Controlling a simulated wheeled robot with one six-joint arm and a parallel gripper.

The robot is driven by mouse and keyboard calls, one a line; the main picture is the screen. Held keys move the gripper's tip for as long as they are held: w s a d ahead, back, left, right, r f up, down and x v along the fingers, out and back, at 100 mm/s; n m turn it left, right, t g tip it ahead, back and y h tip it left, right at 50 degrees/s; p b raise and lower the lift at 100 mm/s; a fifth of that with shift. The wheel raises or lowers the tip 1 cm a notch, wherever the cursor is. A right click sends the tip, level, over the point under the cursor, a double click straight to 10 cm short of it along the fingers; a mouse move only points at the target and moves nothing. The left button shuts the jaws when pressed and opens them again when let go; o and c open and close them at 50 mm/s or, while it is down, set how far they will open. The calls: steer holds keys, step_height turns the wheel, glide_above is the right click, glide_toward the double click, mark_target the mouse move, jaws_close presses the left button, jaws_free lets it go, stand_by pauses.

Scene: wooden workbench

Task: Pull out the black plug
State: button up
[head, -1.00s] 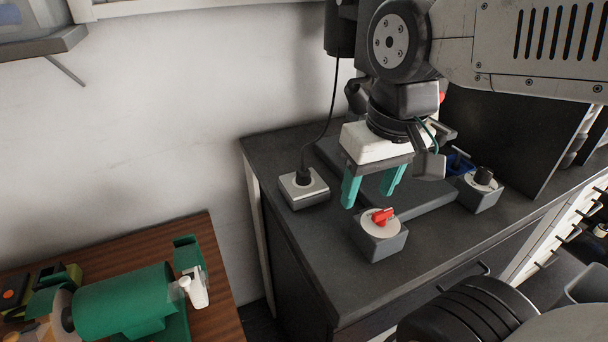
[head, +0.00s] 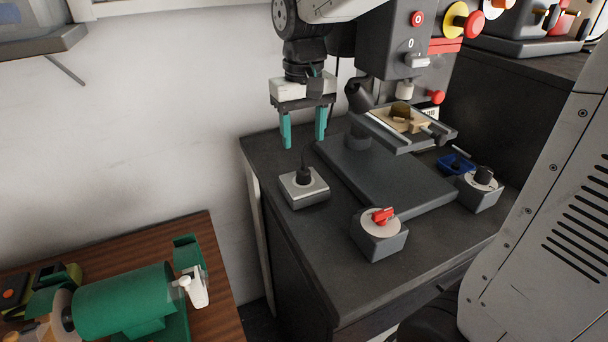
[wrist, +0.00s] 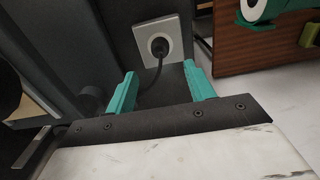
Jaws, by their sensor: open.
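The black plug (head: 303,176) sits upright in the grey and white socket box (head: 312,192) at the left of the dark bench top. Its black cord rises from its top. In the wrist view the plug (wrist: 159,46) is in the white socket plate (wrist: 172,34), ahead of the fingers, with the cord running down between them. My gripper (head: 304,142) has two teal fingers, spread apart and empty. In the head view it hangs above and behind the plug, not touching it. The wrist view shows the gripper's fingertips (wrist: 160,72) short of the plug.
A drill press with a grey base plate (head: 390,180) stands right of the socket. A box with a red switch (head: 380,222) is in front, and a box with a black knob (head: 482,178) is at the right. A wooden table (head: 222,285) with a green machine is lower left.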

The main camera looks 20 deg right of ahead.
mark_target(304, 170)
steer(key=shift+f, duration=4.5)
steer(key=shift+c, duration=0.3)
jaws_close()
steer(key=shift+r, duration=3.05)
